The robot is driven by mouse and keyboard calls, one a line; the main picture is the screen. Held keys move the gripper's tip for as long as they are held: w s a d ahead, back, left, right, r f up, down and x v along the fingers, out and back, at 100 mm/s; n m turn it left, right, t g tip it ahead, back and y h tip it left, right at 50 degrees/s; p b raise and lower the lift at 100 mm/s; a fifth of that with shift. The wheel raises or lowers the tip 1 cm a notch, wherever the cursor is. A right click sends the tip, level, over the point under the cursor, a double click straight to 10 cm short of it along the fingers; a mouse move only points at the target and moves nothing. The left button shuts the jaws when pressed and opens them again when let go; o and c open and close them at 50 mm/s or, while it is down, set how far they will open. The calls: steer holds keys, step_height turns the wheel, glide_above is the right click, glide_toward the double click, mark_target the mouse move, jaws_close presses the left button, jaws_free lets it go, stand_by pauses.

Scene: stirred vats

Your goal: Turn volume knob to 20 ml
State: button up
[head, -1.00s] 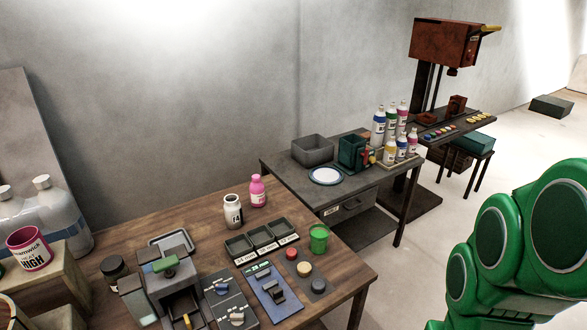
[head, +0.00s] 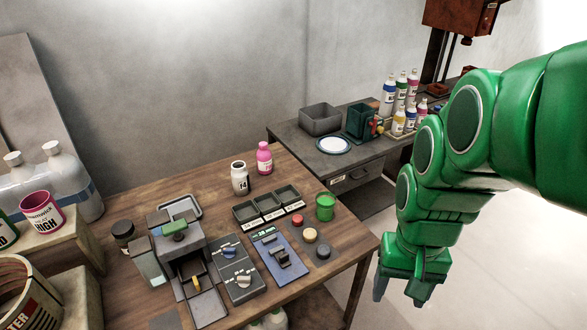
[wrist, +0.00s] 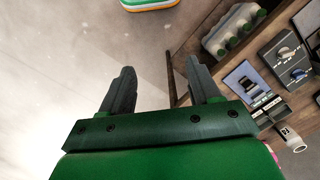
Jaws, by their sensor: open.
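In the wrist view the panel (wrist: 281,65) is at the right edge with both knobs showing. My gripper (head: 399,292) hangs pointing down, right of the bench and apart from the panel. In the wrist view its two fingers (wrist: 160,68) are spread with nothing between them.
A blue device (head: 272,262) with a small display sits right of the panel, then a strip with red, yellow and dark buttons (head: 310,236). A grey machine (head: 187,255) stands left of the panel. Floor (head: 350,230) is clear between the bench and my arm.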

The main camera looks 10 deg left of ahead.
steer(key=w+a+f, duration=0.2)
steer(key=w+a, duration=0.3)
steer(key=a, duration=0.1)
steer(key=n+t, duration=0.1)
steer(key=n, duration=0.1)
glide_above(244, 278)
step_height(244, 278, down, 8)
steer(key=shift+f, duration=3.9)
steer(key=shift+c, duration=0.3)
steer(key=c, duration=1)
